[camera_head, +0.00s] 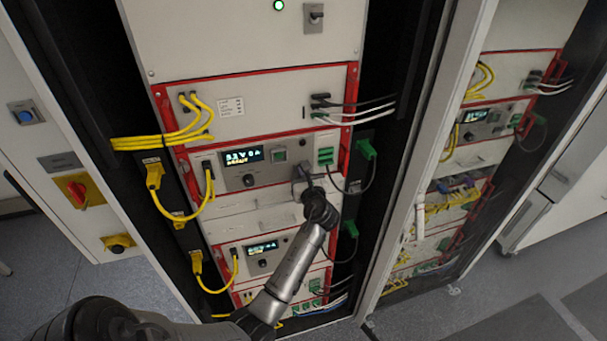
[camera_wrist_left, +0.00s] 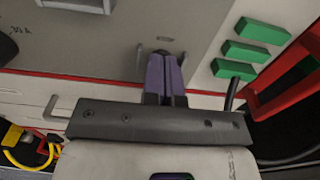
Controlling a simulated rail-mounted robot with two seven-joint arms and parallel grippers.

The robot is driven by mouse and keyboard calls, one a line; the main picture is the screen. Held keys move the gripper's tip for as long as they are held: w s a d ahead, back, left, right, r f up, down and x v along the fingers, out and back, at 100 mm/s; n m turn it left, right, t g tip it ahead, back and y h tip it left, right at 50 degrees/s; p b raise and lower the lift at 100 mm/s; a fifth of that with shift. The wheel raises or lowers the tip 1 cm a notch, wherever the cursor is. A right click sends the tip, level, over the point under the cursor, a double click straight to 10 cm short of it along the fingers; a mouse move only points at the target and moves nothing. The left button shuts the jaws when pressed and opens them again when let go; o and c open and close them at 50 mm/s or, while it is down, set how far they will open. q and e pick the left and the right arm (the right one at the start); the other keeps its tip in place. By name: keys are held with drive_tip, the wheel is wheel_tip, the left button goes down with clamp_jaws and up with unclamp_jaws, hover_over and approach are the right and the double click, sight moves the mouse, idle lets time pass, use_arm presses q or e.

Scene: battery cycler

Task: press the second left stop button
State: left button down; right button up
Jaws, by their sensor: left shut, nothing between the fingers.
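My left gripper (camera_head: 301,174) is at the right part of this unit's front, below and right of that button. In the wrist view, the purple-grey fingers of my left gripper (camera_wrist_left: 165,72) are shut and empty, pointing at the grey panel (camera_wrist_left: 100,45). I cannot tell whether they touch it. I see no stop button clearly; the fingers may hide one. My right gripper is in neither view.
Green connectors (camera_head: 326,156) sit just right of the gripper; green blocks (camera_wrist_left: 240,50) show close by in the wrist view. Yellow cables (camera_head: 160,140) hang at the left. A lower unit has another display (camera_head: 262,248). A second rack (camera_head: 470,130) stands at the right.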

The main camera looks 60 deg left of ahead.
use_arm(q)
drive_tip(key=shift+a+f, duration=0.15)
drive_tip(key=shift+a, duration=0.35)
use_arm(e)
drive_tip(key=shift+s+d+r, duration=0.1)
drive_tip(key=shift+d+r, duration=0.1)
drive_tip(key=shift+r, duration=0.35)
use_arm(q)
drive_tip(key=shift+p, duration=0.3)
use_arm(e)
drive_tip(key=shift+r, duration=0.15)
use_arm(q)
drive_tip(key=v, duration=1.4)
drive_tip(key=shift+w+d, duration=0.15)
drive_tip(key=shift+d, duration=0.15)
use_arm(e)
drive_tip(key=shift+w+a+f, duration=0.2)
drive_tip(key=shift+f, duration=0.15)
